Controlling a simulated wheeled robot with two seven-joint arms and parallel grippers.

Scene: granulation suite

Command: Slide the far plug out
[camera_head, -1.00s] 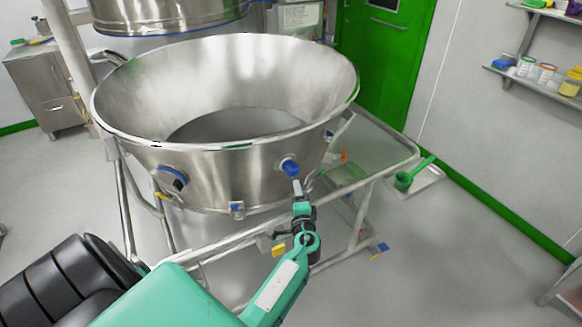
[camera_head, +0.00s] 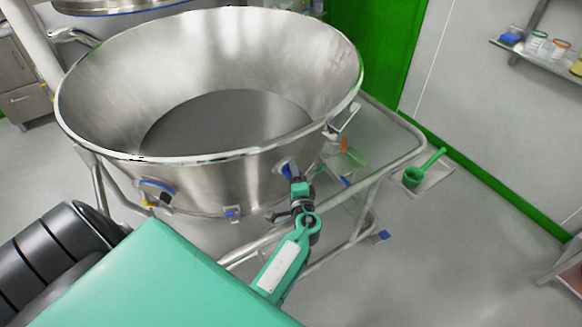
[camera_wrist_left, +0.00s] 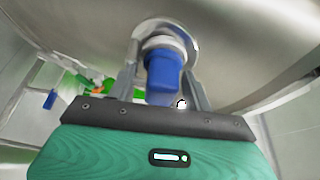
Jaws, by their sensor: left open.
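The far plug (camera_wrist_left: 165,75) is a blue cylinder seated in a round metal port (camera_wrist_left: 160,32) on the side of the steel bowl (camera_head: 215,185). In the left wrist view it sits between the two fingers of my left gripper (camera_wrist_left: 162,85), which are open on either side of it. Another port with a dark blue plug (camera_head: 158,192) shows on the bowl's left side. My right gripper is not in view.
A metal frame with rails (camera_head: 395,150) carries the bowl. A green scoop (camera_head: 414,176) rests on a tray at the right. A wall shelf (camera_head: 535,60) holds several jars.

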